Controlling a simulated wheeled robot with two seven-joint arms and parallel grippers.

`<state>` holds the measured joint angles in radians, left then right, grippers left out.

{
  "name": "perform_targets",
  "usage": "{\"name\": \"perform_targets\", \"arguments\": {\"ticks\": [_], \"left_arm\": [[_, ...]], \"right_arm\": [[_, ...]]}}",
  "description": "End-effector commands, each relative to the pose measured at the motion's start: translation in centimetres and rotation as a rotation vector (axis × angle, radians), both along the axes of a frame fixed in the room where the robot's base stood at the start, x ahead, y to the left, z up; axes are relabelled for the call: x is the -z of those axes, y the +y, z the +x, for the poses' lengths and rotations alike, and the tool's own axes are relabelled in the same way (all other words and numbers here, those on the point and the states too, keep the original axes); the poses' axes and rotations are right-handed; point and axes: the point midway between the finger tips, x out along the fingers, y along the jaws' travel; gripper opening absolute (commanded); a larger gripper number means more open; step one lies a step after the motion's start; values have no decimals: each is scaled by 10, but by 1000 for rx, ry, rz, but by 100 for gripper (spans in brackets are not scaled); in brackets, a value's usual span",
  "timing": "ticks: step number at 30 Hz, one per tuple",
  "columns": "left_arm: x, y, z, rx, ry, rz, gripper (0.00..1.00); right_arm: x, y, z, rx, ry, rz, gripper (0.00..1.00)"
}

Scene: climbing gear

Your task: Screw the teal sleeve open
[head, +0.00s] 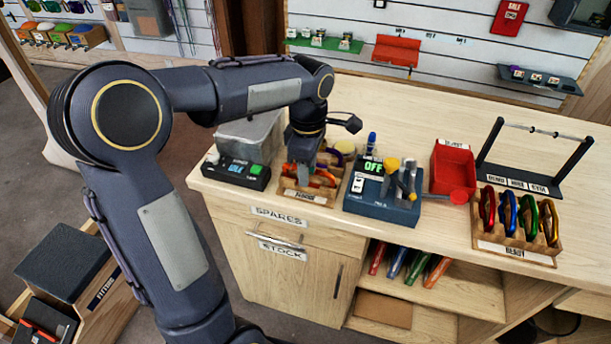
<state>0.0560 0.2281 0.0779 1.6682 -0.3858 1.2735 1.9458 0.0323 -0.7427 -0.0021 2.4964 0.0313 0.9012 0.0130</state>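My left gripper (303,178) points down into a small wooden tray (303,194) on the counter. The tray holds carabiners, and an orange-red one (324,178) shows beside the fingers. The fingers are small and partly covered by my wrist, so I cannot tell whether they are open or shut on something. I cannot make out a teal sleeve; it may be hidden behind the gripper. My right gripper is not in view.
A black button box (237,172) stands left of the tray. A blue device with a green display (382,205) stands close on the right. Further right are a red bin (452,168), a wooden rack (516,250) of coloured carabiners and a black bar stand (491,147).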

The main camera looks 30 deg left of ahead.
Motion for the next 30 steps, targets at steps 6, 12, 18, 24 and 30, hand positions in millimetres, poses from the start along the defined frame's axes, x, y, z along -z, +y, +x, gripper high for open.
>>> {"name": "perform_targets", "arguments": {"ticks": [6,12,18,24,30], "left_arm": [[7,0,-1,0,3,-1,40],[14,0,-1,1,3,-1,40],[21,0,-1,1,3,-1,40],[28,0,-1,1,4,-1,40],[29,0,-1,1,4,-1,40]], "right_arm": [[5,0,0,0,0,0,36],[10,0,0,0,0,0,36],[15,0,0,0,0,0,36],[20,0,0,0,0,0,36],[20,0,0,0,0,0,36]]}}
